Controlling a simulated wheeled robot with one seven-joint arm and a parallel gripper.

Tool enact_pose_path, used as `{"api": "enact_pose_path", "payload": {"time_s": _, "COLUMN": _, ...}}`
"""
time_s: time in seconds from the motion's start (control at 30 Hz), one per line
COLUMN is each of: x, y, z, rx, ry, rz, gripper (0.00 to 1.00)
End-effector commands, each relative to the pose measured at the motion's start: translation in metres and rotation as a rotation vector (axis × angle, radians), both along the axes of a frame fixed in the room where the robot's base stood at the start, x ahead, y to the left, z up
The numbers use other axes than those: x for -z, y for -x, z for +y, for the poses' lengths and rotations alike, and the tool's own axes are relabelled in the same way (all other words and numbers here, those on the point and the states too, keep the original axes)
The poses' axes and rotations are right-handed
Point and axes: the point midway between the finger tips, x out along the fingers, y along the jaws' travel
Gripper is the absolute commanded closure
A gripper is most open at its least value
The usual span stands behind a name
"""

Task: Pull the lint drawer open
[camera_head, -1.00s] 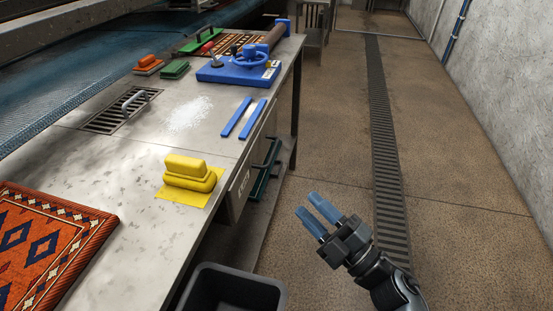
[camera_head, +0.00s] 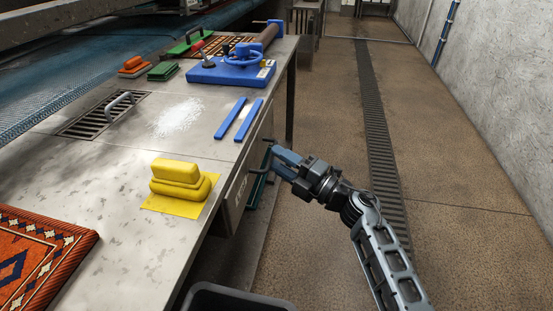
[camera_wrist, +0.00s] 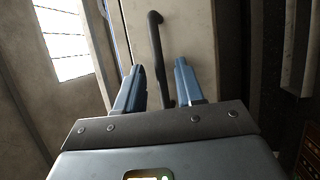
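The lint drawer (camera_head: 236,203) is a grey front under the steel table's right edge, with a small label too small to read. In the wrist view a pale panel (camera_wrist: 190,30) fills the middle, with a dark bar handle (camera_wrist: 156,45) standing out on it. My gripper (camera_head: 282,160) is beside the table's front. The fingers also show in the wrist view (camera_wrist: 158,82); they are open, one on each side of the handle in the picture. I cannot tell whether they touch it. The drawer looks closed.
The steel table (camera_head: 60,165) carries a yellow brush (camera_head: 178,180), blue strips (camera_head: 240,120), a blue wheeled fixture (camera_head: 235,68) and a patterned rug (camera_head: 40,250). A black bin (camera_head: 235,298) stands below. The floor (camera_head: 330,120) to the right is free, with a drain grate.

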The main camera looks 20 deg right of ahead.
Motion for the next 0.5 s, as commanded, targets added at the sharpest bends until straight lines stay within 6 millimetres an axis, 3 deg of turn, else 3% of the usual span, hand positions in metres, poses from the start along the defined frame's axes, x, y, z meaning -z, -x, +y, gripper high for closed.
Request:
{"api": "enact_pose_path", "payload": {"time_s": 0.43, "x": -0.0020, "y": -0.0108, "z": 0.0069, "rx": 0.001, "ry": -0.001, "rz": 0.001, "gripper": 0.63}}
{"api": "enact_pose_path", "payload": {"time_s": 0.5, "x": -0.0019, "y": -0.0107, "z": 0.0069, "rx": 0.001, "ry": -0.001, "rz": 0.001, "gripper": 0.69}}
